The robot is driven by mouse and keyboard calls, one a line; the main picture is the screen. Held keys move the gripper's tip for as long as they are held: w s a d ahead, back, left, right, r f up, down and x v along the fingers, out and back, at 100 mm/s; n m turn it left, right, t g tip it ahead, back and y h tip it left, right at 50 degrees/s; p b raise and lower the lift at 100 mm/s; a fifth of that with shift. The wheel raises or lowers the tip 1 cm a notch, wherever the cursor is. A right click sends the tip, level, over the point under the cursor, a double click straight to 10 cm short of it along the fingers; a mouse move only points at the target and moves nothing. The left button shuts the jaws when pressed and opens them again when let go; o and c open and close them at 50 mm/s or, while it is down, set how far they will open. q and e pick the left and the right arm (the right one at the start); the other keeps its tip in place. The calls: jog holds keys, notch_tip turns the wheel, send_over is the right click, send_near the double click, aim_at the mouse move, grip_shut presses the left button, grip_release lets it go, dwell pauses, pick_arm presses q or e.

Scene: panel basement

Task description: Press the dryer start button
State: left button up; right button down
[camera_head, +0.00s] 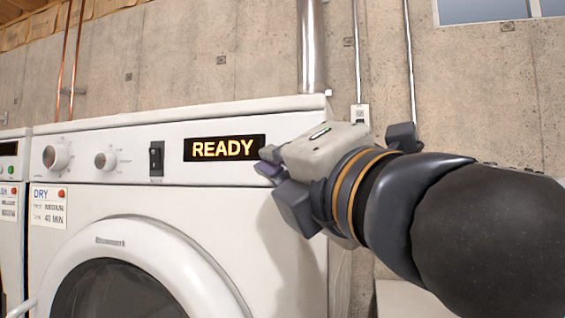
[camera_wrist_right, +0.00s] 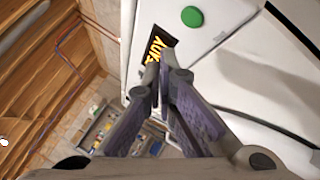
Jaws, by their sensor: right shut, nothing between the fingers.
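The white dryer (camera_head: 215,195) stands at the left in the head view, its display (camera_head: 224,148) reading READY in yellow. In the wrist view a round green button (camera_wrist_right: 192,16) sits on the white panel, just past the display (camera_wrist_right: 158,47). In the head view this button is hidden, apparently behind my right gripper. My right gripper (camera_head: 266,161) is shut and empty in front of the panel, its tips by the display's right end. In the wrist view the shut fingertips (camera_wrist_right: 166,70) are next to the display, apart from the green button. My left gripper is not in view.
The dryer panel also has a black rocker switch (camera_head: 156,158) and two knobs. A DRY label (camera_head: 48,205) hangs at its left, beside another white machine (camera_head: 12,225). The round door (camera_head: 120,285) is below. A metal pipe (camera_head: 311,50) and concrete wall are behind.

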jog(key=shift+w+d, duration=0.25)
jog(key=shift+w, duration=0.45)
jog(key=shift+w+d, duration=0.2)
jog(key=shift+w, duration=0.45)
dwell(0.4)
jog(key=shift+w+d, duration=0.15)
jog(key=shift+w, duration=0.25)
